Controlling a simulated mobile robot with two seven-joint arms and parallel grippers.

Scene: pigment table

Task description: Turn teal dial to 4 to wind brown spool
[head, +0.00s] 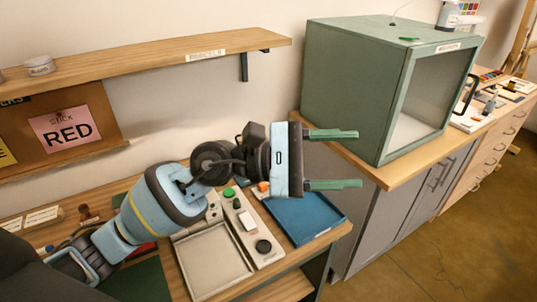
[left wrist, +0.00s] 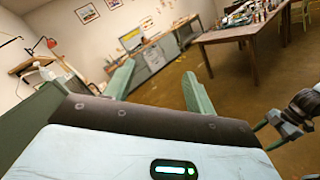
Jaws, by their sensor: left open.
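My left gripper (head: 345,160) is open and empty in the head view, its two green fingers spread wide and pointing right, in the air above the blue tray. In the left wrist view its fingers (left wrist: 158,72) point out over the room's floor with nothing between them. I cannot make out a teal dial or a brown spool for certain in either view. A small brown object (head: 84,212) stands at the left of the table, too small to tell. My left arm hides part of the table.
A control panel (head: 252,226) with a green button, a light block and a black knob (head: 263,247) lies beside a beige tray (head: 213,260) and a blue tray (head: 303,217). A green cabinet (head: 352,90) stands right of the gripper. A wooden shelf (head: 150,62) runs above the table.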

